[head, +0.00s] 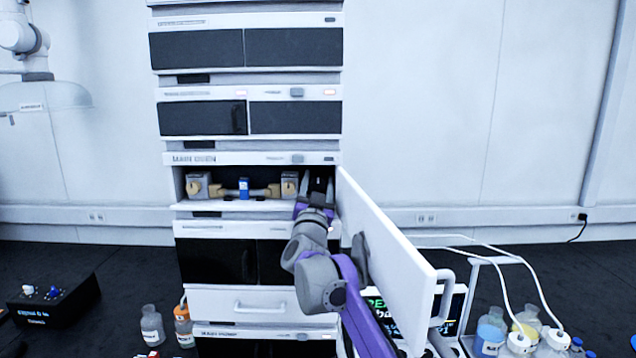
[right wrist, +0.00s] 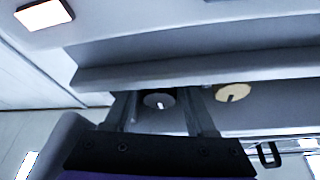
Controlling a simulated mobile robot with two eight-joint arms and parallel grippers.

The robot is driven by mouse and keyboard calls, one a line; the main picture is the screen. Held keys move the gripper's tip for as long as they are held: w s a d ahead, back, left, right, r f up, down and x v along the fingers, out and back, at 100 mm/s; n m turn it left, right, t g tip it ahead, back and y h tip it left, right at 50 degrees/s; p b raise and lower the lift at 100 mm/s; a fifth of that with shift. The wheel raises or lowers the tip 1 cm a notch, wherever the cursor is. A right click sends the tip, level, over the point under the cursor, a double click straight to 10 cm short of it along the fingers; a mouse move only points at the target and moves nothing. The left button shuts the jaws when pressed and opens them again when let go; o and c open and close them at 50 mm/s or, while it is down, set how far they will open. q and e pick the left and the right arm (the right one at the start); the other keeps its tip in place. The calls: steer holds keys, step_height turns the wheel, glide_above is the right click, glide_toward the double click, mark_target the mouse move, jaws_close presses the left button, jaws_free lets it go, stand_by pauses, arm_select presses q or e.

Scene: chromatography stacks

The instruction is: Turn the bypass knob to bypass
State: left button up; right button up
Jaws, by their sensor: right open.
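The open compartment (head: 222,206) in the middle of the stack holds beige and grey fittings and a small blue part (head: 244,188). My right gripper (head: 317,182) reaches into its right end, fingers apart. In the right wrist view, a round dark grey knob (right wrist: 158,101) with a white mark shows between the open fingers of my right gripper (right wrist: 161,112). A beige round knob (right wrist: 233,92) with a dark mark sits to its right. I cannot read which is the bypass knob, nor tell whether the fingers touch the grey one. My left gripper is out of view.
The compartment's white door (head: 385,245) stands open, just right of my right arm. Bottles (head: 490,332) with tubing stand at the lower right. A black box (head: 52,303) with a white and a blue knob lies at the lower left.

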jaws_close()
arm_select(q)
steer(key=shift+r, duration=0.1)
